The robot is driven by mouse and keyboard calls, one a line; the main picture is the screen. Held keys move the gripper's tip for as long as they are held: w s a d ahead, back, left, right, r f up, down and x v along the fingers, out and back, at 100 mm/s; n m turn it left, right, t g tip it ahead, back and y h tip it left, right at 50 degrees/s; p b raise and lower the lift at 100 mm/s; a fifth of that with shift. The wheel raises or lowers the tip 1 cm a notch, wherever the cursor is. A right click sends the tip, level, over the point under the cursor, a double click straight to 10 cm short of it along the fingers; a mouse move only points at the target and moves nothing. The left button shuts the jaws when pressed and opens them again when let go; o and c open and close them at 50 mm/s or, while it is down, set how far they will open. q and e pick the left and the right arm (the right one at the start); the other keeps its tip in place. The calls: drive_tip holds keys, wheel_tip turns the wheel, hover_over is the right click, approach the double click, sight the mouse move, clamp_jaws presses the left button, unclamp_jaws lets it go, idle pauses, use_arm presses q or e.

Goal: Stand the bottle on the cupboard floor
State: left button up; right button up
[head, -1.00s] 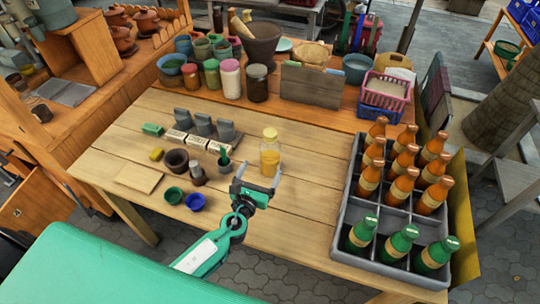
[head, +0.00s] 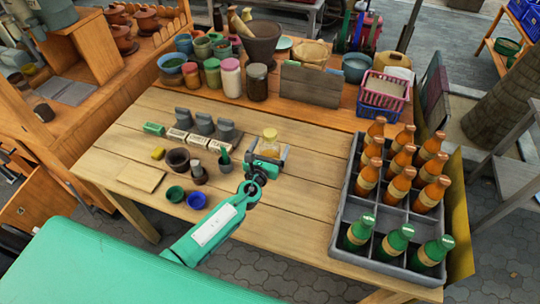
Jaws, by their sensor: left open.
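A small clear bottle (head: 270,136) with a yellow cap and yellowish contents stands upright on the wooden table. My left gripper (head: 268,148) is open at the bottle, with one finger on each side of it. The gripper's body hides the bottle's lower part, and I cannot tell whether the fingers touch it. A wooden unit with an orange-brown panel (head: 32,204), perhaps the cupboard, stands at the far left. Its inside floor is not clearly visible. My right gripper is out of view.
A grey crate (head: 335,232) of orange and green bottles stands at the table's right. Cups, a dark bowl (head: 178,159) and small blocks lie left of the gripper. Jars, a mortar (head: 262,43) and a pink basket (head: 384,97) line the back. The table's front middle (head: 290,228) is bare.

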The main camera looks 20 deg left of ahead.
use_arm(q)
drive_tip(key=c, duration=1.3)
